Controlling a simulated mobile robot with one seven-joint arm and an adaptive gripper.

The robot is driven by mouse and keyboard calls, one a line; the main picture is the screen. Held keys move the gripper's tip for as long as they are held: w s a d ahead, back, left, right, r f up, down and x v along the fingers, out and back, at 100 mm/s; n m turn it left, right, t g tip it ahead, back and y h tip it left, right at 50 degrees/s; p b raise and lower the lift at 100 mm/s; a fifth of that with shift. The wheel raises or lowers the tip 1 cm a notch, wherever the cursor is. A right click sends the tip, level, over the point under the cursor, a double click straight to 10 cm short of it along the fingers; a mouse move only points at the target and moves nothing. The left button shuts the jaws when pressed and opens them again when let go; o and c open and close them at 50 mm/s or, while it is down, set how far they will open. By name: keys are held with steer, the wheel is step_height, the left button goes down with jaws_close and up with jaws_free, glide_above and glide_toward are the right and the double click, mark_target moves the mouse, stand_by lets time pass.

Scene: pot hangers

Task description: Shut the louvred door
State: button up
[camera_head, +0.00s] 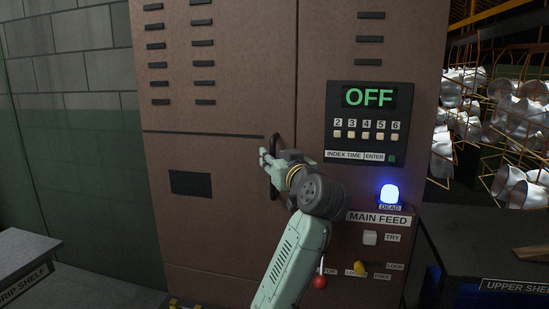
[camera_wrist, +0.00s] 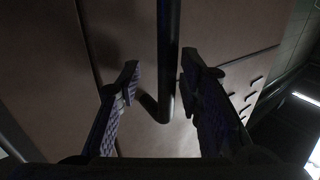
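The louvred door (camera_head: 225,105) is the brown left panel of the cabinet, with rows of dark louvres at its top. In the head view it looks about flush with the panel to its right; I cannot tell whether a small gap is left. Its black bar handle (camera_head: 275,183) is upright near the door's right edge and also shows in the wrist view (camera_wrist: 168,40). My gripper (camera_head: 267,160) is at the handle. In the wrist view my gripper's fingers (camera_wrist: 160,78) are apart, one each side of the bar, with space showing beside it.
A control panel (camera_head: 369,123) reading OFF is on the right panel. Below it are a lit blue lamp (camera_head: 389,194) and the MAIN FEED switches (camera_head: 369,238). A grey shelf (camera_head: 25,250) stands at lower left. A dark shelf (camera_head: 490,235) and racks of metal pots (camera_head: 520,120) are at right.

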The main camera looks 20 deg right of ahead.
steer(key=s, duration=1.1)
steer(key=shift+d, duration=0.25)
